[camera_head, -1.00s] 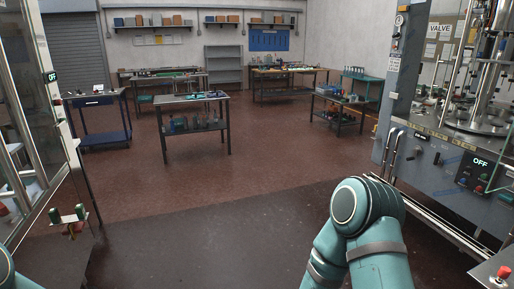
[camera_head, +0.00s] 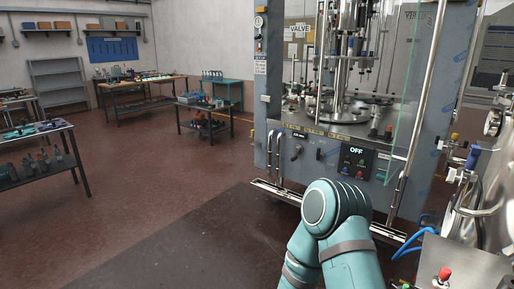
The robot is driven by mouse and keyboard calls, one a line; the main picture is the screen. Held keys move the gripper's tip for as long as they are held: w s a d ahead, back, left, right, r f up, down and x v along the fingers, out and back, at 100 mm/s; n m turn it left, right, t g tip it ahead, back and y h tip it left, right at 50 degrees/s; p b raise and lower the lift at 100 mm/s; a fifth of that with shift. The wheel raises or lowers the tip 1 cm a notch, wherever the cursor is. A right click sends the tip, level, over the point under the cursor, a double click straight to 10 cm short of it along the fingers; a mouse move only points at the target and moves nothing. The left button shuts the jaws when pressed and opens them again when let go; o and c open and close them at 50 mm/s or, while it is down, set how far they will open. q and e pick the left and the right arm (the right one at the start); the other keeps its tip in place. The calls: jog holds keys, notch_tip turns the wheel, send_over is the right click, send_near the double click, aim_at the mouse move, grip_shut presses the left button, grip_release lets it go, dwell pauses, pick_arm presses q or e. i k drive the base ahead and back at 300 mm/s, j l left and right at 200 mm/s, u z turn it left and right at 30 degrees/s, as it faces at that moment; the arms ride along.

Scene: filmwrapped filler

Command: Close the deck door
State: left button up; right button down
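The filling machine (camera_head: 340,112) stands right of centre, its deck carrying steel columns and a round table behind clear panels. A clear glass panel with a greenish edge (camera_head: 404,90), which looks like the deck door, stands at the right of the deck. It appears swung out towards me, though its exact angle is hard to tell. A long steel bar (camera_head: 424,95) runs down beside it. Below the deck, a dark panel with a lit OFF display (camera_head: 356,151) is on the front. My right arm reaches in at the bottom centre; its gripper is not visible. My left gripper is out of view.
A steel rail (camera_head: 290,196) runs low along the machine's front. At the right are gauges, blue hoses (camera_head: 412,240) and a grey box with a red button (camera_head: 443,275). Workbenches (camera_head: 205,112) stand at the back and left. The brown floor left of the machine is clear.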

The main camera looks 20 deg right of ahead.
aim_at(426, 40)
jog(key=i+l+z, duration=0.3)
jog(key=i+z, duration=0.15)
jog(key=i+l+z, duration=0.1)
jog(key=i+z, duration=0.35)
jog(key=i, duration=0.05)
